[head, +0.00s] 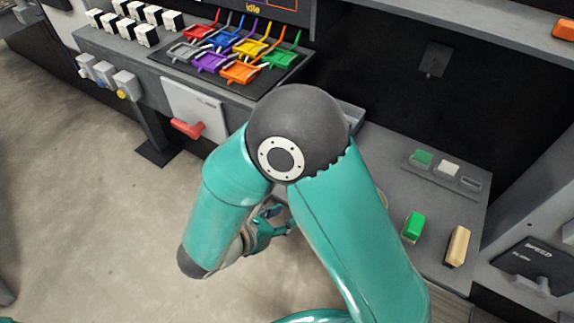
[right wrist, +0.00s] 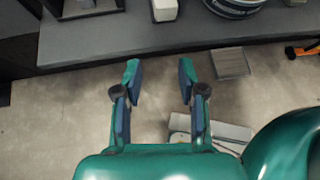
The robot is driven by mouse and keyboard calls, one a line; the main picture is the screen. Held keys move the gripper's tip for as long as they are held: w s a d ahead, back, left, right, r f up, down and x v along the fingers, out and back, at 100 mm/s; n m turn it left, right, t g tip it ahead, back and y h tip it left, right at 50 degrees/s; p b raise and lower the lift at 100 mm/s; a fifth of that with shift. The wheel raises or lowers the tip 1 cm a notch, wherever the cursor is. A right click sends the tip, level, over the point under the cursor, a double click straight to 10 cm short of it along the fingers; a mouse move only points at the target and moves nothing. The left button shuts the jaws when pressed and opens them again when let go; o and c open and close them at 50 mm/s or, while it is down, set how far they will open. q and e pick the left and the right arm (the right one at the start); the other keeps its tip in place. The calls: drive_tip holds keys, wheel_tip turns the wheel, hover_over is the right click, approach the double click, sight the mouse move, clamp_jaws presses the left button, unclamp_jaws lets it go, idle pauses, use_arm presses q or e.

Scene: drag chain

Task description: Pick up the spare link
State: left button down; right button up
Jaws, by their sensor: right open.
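I cannot tell for sure which thing is the spare link. A small white block (right wrist: 164,9) sits at the grey bench's edge in the right wrist view, cut off by the top of the picture. In the head view, a white block (head: 448,168) and a green block (head: 422,157) sit in a slotted holder on the right bench. My right gripper (head: 268,228) hangs over the floor, partly hidden by my own arm. In the right wrist view my right gripper (right wrist: 159,78) is open and empty, with its fingers apart and short of the bench edge. My left gripper is not in view.
A larger green block (head: 413,227) and a tan block (head: 458,246) are on the right bench. Colored clips (head: 243,48) fill a dark tray on the back bench. A red handle (head: 187,128) juts from the bench front. The floor at left is clear.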

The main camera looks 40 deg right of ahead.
drive_tip(key=w+r+n+t+h, duration=0.1)
drive_tip(key=w+r+t+h, duration=0.15)
drive_tip(key=r, duration=0.35)
drive_tip(key=shift+t+y, duration=0.25)
drive_tip(key=x, duration=0.5)
drive_tip(key=w+x, duration=0.1)
drive_tip(key=x, duration=0.4)
drive_tip(key=shift+a+r, duration=0.15)
drive_tip(key=p+x, duration=0.1)
drive_tip(key=x, duration=0.4)
drive_tip(key=shift+s+r+p, duration=0.1)
drive_tip(key=shift+r+p, duration=0.05)
drive_tip(key=shift+p, duration=0.15)
drive_tip(key=shift+w+d, duration=0.25)
drive_tip(key=shift+d, duration=0.25)
clamp_jaws()
